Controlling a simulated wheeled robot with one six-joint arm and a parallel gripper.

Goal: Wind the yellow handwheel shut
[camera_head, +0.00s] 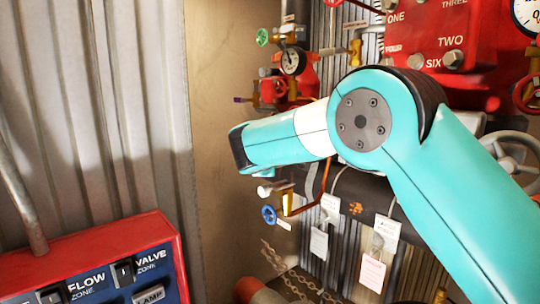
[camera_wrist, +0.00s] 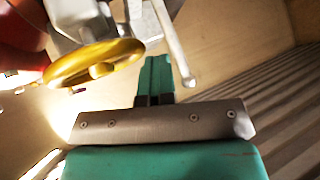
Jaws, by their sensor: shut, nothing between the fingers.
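The yellow handwheel (camera_wrist: 102,70) shows in the wrist view at the upper left, tilted and seen at a slant, below a pale grey body. My gripper (camera_wrist: 156,62) is in the middle of the wrist view, its teal fingers together with nothing between them. The fingertips appear just to the right of the wheel's rim; I see no clear contact, and the depth between them is hard to judge. In the head view my arm covers much of the riser, and I cannot make out my gripper's fingers or the yellow handwheel there.
A light rod (camera_wrist: 172,42) stands close to the right of my fingers. In the head view, a red manifold (camera_head: 430,35), a gauge (camera_head: 292,61), a blue handwheel (camera_head: 269,214), a grey handwheel (camera_head: 515,155) and hanging tags (camera_head: 373,273) crowd around my arm. A red-framed panel (camera_head: 100,265) is lower left.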

